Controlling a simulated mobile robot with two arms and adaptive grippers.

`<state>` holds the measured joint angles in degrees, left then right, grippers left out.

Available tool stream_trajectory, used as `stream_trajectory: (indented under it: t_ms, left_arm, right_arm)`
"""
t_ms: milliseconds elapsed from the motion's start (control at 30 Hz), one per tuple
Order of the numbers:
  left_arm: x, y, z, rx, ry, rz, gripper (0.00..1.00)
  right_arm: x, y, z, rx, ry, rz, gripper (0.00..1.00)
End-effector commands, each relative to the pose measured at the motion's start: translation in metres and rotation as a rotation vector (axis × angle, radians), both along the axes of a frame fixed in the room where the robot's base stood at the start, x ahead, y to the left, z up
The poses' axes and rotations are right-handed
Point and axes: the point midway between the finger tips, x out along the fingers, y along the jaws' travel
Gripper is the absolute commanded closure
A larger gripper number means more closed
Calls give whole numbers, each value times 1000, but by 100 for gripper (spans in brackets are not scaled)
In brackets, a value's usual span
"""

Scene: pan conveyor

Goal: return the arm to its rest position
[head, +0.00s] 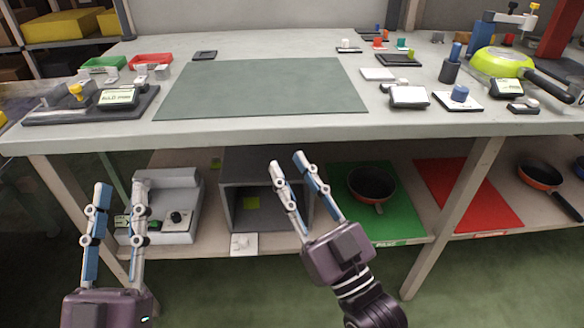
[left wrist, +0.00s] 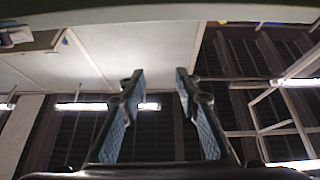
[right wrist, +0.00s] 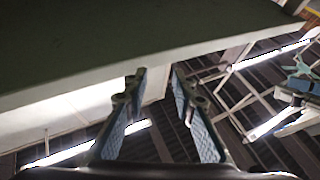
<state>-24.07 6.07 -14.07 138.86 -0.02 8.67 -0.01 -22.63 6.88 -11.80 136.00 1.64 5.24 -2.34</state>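My left gripper (head: 120,195) is at the lower left of the head view, in front of the table's front edge and pointing up. Its two fingers stand apart, and nothing is between them in the left wrist view (left wrist: 157,85). My right gripper (head: 293,160) is near the middle of the head view, just in front of the lower shelf and below the table's edge. Its fingers are apart and empty, as the right wrist view (right wrist: 157,80) also shows. Both wrist views look upward at the ceiling and the table's underside.
The table (head: 430,125) spans the view, with a green-grey mat (head: 262,88) and several devices on it. A green-yellow pan (head: 500,62) stands at right. The lower shelf holds a grey box (head: 262,165), a pan (head: 371,184) on a green mat (head: 400,222) and a red mat (head: 468,190).

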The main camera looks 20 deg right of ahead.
Motion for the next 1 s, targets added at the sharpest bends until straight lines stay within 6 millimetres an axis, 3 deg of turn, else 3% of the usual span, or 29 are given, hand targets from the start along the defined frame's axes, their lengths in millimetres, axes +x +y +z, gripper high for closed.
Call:
stream_trajectory:
  t_ms: [100, 200, 567, 667, 767, 867, 1000]
  left_arm:
    - [0, 0, 0, 0, 0, 0, 70]
    - [0, 0, 0, 0, 0, 0, 70]
    - [0, 0, 2, -1, -4, 0, 70]
    - [9, -2, -7, 11, 35, 0, 70]
    - [31, -7, -36, 39, 139, 3, 70]
    - [55, -12, -89, 85, 298, 6, 70]
    - [69, -11, -182, 153, 551, 13, 70]
  right_arm:
    - [-21, 9, 27, 56, -65, 34, 75]
    - [-26, 11, 32, 69, -79, 43, 75]
    - [-24, 11, 31, 65, -75, 42, 75]
    - [-15, 13, 22, 54, -36, 39, 75]
    - [7, 17, -7, 27, 66, 34, 75]
    - [31, 22, -59, -15, 227, 27, 75]
    - [45, 21, -152, -80, 479, 14, 75]
